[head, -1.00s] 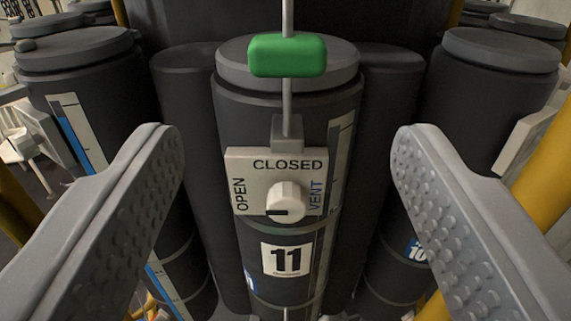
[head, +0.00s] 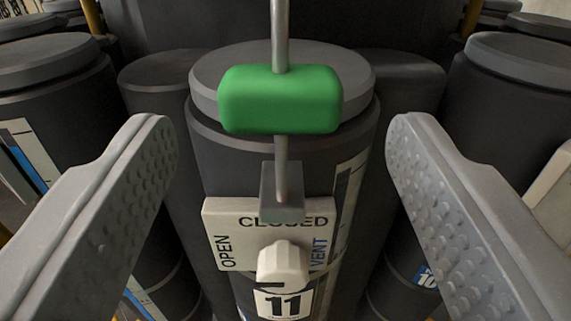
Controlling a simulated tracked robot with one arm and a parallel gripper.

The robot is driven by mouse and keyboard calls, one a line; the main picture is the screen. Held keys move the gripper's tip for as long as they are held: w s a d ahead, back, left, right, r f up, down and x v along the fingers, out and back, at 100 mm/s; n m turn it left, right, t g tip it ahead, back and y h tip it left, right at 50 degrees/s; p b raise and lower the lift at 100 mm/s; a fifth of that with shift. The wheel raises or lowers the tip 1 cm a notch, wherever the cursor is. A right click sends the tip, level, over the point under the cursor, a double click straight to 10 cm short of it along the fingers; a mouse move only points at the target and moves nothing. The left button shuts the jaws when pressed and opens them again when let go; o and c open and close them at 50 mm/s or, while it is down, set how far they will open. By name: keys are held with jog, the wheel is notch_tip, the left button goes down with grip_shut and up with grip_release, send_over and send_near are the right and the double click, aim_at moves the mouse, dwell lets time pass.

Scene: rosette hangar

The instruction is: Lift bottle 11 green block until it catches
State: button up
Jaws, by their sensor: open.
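The green block (head: 280,100) sits on a thin vertical grey rod (head: 279,30) in front of the grey lid of bottle 11 (head: 225,165). Below it the rod enters a small grey bracket (head: 282,192) above the valve plate. My gripper (head: 283,140) is open, with one dimpled finger on each side of the bottle. The block lies between the fingers in the picture, a little above the level of their tips, with wide gaps on both sides. Neither finger touches it.
The plate (head: 218,222) reads OPEN, CLOSED and VENT around a white knob (head: 284,264). The label 11 (head: 284,303) is below. Dark bottles stand close on the left (head: 50,80) and right (head: 510,90), the right one with a blue 10 label.

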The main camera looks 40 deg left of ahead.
aim_at(279, 116)
jog(key=shift+p+x, duration=1)
jog(key=shift+x, duration=0.5)
jog(key=shift+w+a, duration=0.1)
jog(key=shift+w+a, duration=0.1)
